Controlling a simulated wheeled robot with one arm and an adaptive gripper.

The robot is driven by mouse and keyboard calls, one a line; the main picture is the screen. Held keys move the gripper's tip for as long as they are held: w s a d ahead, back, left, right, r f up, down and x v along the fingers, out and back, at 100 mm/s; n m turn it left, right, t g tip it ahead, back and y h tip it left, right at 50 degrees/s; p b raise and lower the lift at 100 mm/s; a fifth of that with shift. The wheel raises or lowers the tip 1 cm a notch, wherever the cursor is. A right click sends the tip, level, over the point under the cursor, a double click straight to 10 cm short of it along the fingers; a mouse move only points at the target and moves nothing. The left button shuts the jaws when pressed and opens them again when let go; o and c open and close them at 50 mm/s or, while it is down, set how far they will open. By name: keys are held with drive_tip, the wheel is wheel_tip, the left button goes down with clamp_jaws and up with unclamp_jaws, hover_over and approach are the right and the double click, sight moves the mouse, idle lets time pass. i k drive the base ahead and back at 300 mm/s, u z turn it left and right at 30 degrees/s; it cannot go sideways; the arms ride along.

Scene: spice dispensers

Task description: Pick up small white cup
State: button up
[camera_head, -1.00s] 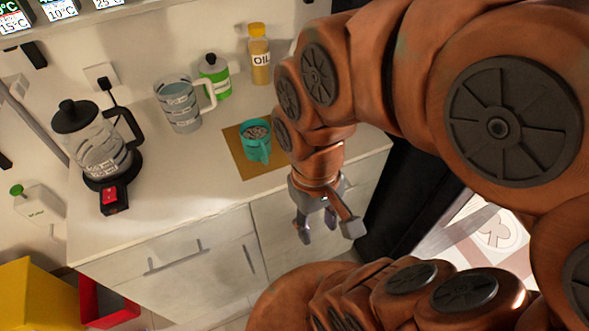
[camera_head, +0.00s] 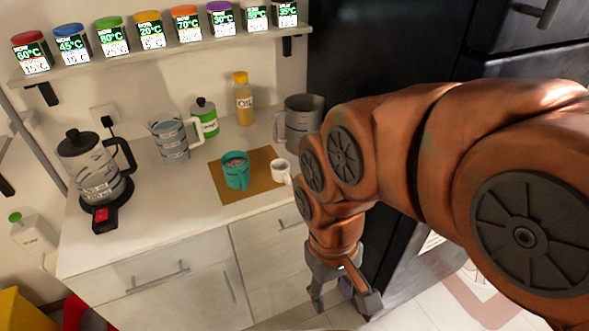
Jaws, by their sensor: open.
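The small white cup (camera_head: 281,171) stands upright on the right part of a brown mat (camera_head: 262,163) on the counter, close to my arm. A teal cup (camera_head: 236,170) stands on the mat to its left. My gripper (camera_head: 343,303) is open and empty. It hangs in front of the cabinet and to the right in the picture, below counter height and well apart from the white cup.
On the counter are a kettle (camera_head: 95,170), a measuring jug (camera_head: 170,140), a green-labelled bottle (camera_head: 205,118), an oil bottle (camera_head: 243,100) and a grey pitcher (camera_head: 302,120). A shelf (camera_head: 150,52) of spice dispensers hangs above. A black fridge (camera_head: 400,60) stands at right.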

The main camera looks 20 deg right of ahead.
sight(280, 167)
drive_tip(key=z, duration=0.75)
drive_tip(key=i, duration=0.75)
drive_tip(key=u, duration=0.75)
